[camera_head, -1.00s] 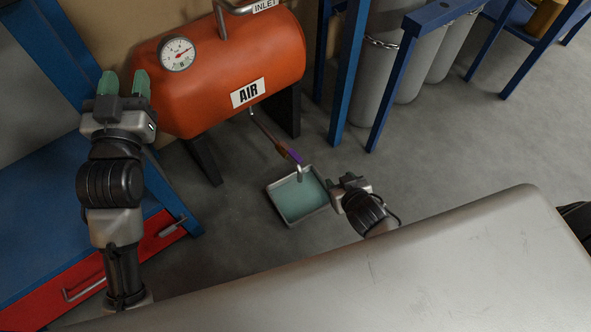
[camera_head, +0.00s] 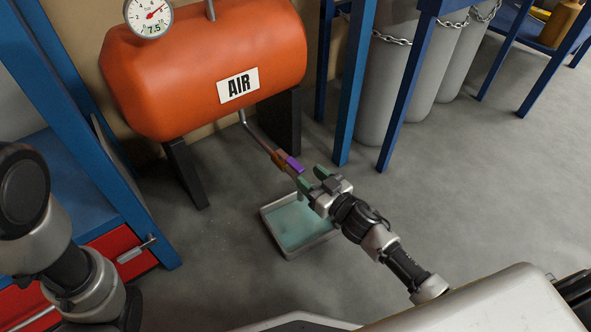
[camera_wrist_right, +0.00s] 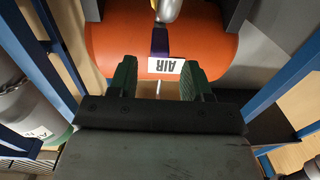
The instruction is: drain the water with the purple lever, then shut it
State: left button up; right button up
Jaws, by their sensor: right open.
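The purple lever (camera_head: 294,163) sits on the drain valve at the end of a thin pipe (camera_head: 258,135) under the orange air tank (camera_head: 205,70). It lies roughly in line with the pipe. In the right wrist view the purple lever (camera_wrist_right: 160,42) is ahead, between the fingers' lines. My right gripper (camera_head: 312,178) is open and empty, just in front of the lever and apart from it. It also shows in the right wrist view (camera_wrist_right: 160,80). The fingers hide the spout. A tray (camera_head: 312,247) with a teal surface stands below. My left gripper is out of view.
A gauge (camera_head: 149,14) sits on the tank. Black legs (camera_head: 187,172) hold the tank. A blue post (camera_head: 352,90) and chained grey cylinders (camera_head: 388,80) stand to the right. A blue and red cabinet (camera_head: 112,245) is at left. Floor right of the tray is clear.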

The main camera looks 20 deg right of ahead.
aim_at(303, 171)
jog(key=b+x, duration=0.2)
jog(key=x, duration=0.3)
jog(key=shift+w+f, duration=0.1)
jog(key=shift+w, duration=0.2)
jog(key=shift+w+a, duration=0.25)
jog(key=shift+w, duration=0.15)
jog(key=shift+c, duration=0.2)
grip_shut()
